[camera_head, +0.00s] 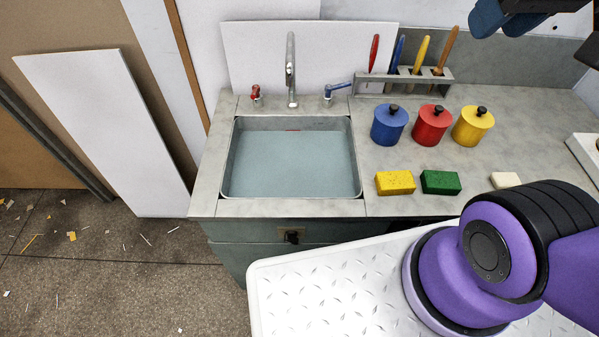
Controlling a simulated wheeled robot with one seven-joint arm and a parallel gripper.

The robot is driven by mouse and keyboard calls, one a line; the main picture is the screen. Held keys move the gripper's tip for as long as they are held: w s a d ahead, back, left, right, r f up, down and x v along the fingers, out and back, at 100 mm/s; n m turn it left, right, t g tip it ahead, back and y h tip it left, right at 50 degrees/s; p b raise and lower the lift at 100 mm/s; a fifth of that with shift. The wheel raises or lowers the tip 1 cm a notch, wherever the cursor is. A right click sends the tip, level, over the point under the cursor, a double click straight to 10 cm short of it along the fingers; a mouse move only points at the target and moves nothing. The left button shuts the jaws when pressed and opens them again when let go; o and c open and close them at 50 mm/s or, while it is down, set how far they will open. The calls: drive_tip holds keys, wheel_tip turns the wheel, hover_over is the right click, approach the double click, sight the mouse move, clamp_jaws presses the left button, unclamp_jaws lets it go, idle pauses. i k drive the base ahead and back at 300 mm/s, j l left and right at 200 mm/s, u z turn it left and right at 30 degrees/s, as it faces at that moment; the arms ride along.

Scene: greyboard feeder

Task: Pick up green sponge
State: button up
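The green sponge (440,182) lies flat on the grey counter, right of a yellow sponge (395,183) and left of a whitish block (505,180). It is fully visible and nothing touches it from above. Part of my gripper (506,20) shows at the top right edge, with dark blue finger pads and a black body cut off by the frame. It is well away from the green sponge in the picture, over the back of the counter. I cannot tell how far apart the fingers are. I see nothing held in them.
Blue (389,126), red (431,126) and yellow (472,127) lidded pots stand behind the sponges. A rack (405,82) with upright tools is farther back. A sink (292,165) lies left. My purple arm fills the lower right, near the counter's front.

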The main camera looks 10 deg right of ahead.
sight(441, 182)
drive_tip(key=j+z, duration=0.35)
drive_tip(key=k+j+z, duration=0.15)
drive_tip(key=j+z, duration=0.25)
drive_tip(key=k+j+z, duration=0.15)
drive_tip(key=j+z, duration=0.2)
drive_tip(key=j, duration=0.2)
